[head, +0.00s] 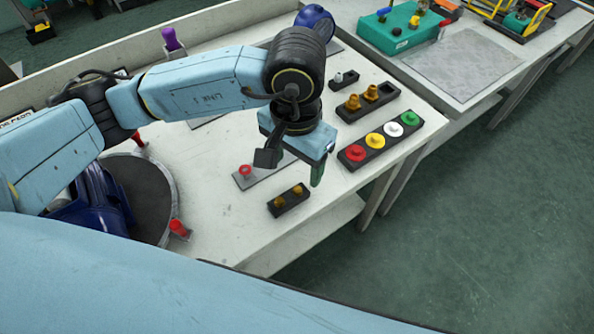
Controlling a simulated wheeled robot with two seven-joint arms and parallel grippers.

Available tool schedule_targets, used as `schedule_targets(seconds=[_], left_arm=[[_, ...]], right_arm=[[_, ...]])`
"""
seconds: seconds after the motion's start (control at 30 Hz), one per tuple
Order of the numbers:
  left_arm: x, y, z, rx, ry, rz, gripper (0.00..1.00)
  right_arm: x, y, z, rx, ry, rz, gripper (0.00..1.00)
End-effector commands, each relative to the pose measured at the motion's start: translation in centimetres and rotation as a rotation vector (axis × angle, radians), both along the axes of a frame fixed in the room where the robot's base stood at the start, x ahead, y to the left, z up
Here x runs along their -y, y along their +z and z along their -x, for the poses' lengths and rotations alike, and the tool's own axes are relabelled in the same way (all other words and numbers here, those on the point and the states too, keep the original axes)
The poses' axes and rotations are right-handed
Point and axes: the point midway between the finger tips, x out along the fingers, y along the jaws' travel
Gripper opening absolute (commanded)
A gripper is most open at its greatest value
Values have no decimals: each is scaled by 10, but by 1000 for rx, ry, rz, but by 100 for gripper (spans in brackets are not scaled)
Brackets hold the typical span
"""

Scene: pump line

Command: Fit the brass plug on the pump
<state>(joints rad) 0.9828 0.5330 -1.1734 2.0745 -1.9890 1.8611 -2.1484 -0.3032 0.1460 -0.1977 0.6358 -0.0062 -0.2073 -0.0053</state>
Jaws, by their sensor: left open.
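Two small brass pieces (290,194) sit in a small black holder (292,207) near the table's front edge. Two larger brass pieces (361,97) stand in another black holder (381,104) farther back; I cannot tell which is the plug. A dark blue rounded body (95,208), perhaps the pump, sits on a round grey plate (150,197) at left, partly hidden by my left arm. My left gripper (292,169) is open and empty, above the table between the small-brass holder and the back holders. My right gripper is not in view.
A black strip with red, yellow, white and green discs (375,141) lies at the table's right edge. A red knob on a grey plate (245,171) is left of my gripper. A purple-topped item (170,39) stands at the back. Another blue part (314,16) shows behind my wrist.

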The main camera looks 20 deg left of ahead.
Motion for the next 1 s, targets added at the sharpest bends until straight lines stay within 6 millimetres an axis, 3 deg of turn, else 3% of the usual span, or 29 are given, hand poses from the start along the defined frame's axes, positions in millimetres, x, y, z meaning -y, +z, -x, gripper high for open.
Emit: schedule_targets(seconds=[0.27,0.53,0.73,1.0], left_arm=[[0,-11,0,-2,1,1,65],[1,-30,0,-3,1,1,65],[1,-43,1,-3,2,1,65],[0,-48,0,0,1,1,65]], right_arm=[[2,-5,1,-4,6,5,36],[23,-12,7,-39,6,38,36],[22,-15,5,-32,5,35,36],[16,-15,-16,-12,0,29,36]])
